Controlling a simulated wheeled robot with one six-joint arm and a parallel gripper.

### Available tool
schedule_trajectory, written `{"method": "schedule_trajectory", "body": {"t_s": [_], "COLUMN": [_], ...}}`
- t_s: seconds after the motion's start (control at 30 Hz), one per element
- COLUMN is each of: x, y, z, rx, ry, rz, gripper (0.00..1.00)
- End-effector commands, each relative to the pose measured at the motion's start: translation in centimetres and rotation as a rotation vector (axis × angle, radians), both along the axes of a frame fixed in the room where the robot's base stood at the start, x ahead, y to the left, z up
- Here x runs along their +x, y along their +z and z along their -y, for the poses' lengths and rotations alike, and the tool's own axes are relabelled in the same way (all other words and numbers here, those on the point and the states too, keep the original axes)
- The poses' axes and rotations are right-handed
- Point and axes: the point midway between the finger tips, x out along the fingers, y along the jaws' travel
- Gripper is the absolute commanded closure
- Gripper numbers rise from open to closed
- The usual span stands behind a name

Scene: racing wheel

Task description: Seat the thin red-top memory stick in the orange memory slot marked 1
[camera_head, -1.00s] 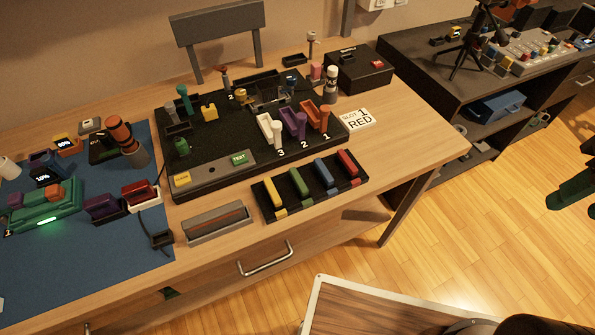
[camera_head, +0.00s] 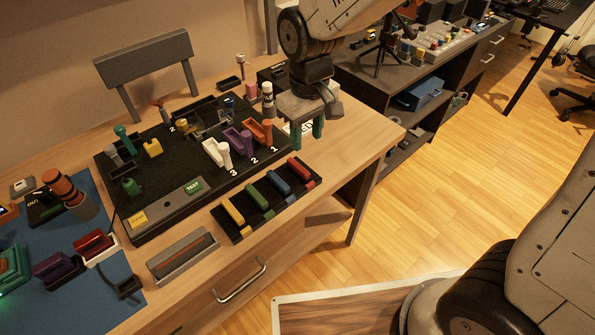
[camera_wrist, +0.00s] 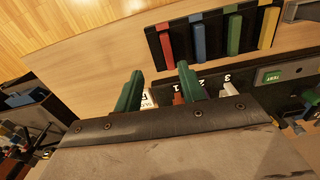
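The red-top stick (camera_head: 301,170) lies in the right end slot of the black rack (camera_head: 246,231). It also shows in the wrist view (camera_wrist: 165,45), beyond the fingertips. The orange memory slot (camera_head: 258,130) with an upright orange lever stands on the black board (camera_head: 150,205), with a white 1 beside it. Its inside cannot be made out. My gripper (camera_head: 306,138) has two green fingers, apart and empty, right of the orange slot and behind the red stick. In the wrist view my gripper (camera_wrist: 160,73) also shows a clear gap between its fingers.
Blue (camera_head: 279,181), green (camera_head: 257,196) and yellow (camera_head: 233,212) sticks share the rack. A purple slot (camera_head: 238,141) and a white slot (camera_head: 216,152) stand left of the orange one. A white card (camera_head: 297,133) is partly hidden behind my gripper. Bare table lies right of the rack.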

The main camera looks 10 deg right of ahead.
Motion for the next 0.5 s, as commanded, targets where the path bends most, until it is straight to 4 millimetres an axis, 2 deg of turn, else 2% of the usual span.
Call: {"method": "schedule_trajectory", "body": {"t_s": [0.13,0.5], "x": [0.4,0.3], "y": [-1.6,-6.1], "z": [-1.3,-1.7], "rx": [-0.003,-0.005], "ry": [0.028,0.029], "rz": [-0.006,-0.009], "gripper": [0.6,0.6]}}
